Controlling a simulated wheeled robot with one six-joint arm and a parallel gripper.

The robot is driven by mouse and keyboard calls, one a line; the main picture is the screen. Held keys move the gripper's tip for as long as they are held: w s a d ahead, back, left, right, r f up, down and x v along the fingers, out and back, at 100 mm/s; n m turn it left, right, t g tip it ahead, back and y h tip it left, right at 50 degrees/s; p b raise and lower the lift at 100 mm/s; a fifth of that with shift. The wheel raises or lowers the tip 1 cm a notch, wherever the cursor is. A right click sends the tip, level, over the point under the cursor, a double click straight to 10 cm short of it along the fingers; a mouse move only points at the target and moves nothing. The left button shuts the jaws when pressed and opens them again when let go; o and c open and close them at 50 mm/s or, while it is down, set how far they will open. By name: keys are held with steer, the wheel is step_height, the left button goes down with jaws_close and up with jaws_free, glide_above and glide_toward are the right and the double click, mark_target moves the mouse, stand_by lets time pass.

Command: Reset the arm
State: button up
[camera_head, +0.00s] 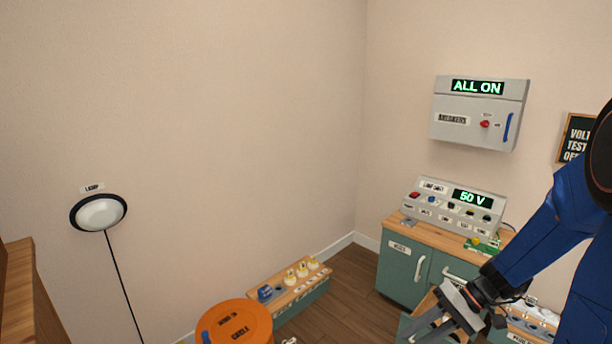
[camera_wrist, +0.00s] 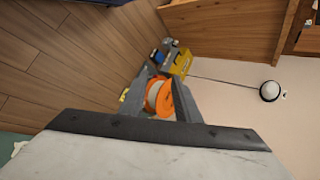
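My arm comes in from the right edge of the head view, with blue links. My gripper (camera_head: 424,334) hangs low at the bottom right, in front of the green cabinet, its fingers pointing down and left. In the wrist view my gripper (camera_wrist: 164,76) has its two grey fingers apart. An orange and white reel (camera_wrist: 160,98) shows beyond them, and I see nothing held.
A green cabinet (camera_head: 404,271) carries a control panel (camera_head: 457,205) reading "50 V". A breaker box (camera_head: 480,112) reading "ALL ON" hangs above. An orange round drum (camera_head: 235,325) stands at the bottom, beside a low bench (camera_head: 303,292). A round lamp (camera_head: 99,213) is on the left wall.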

steer(key=s+d+r+n+t+h, duration=0.1)
steer(key=s+r+t+h, duration=0.4)
steer(key=s+r+h, duration=0.4)
steer(key=s+r, duration=0.4)
steer(key=s, duration=0.2)
steer(key=shift+d+r+n+t+h, duration=0.3)
steer(key=shift+d+r+n+h, duration=0.1)
steer(key=shift+d, duration=0.1)
stand_by(1.2)
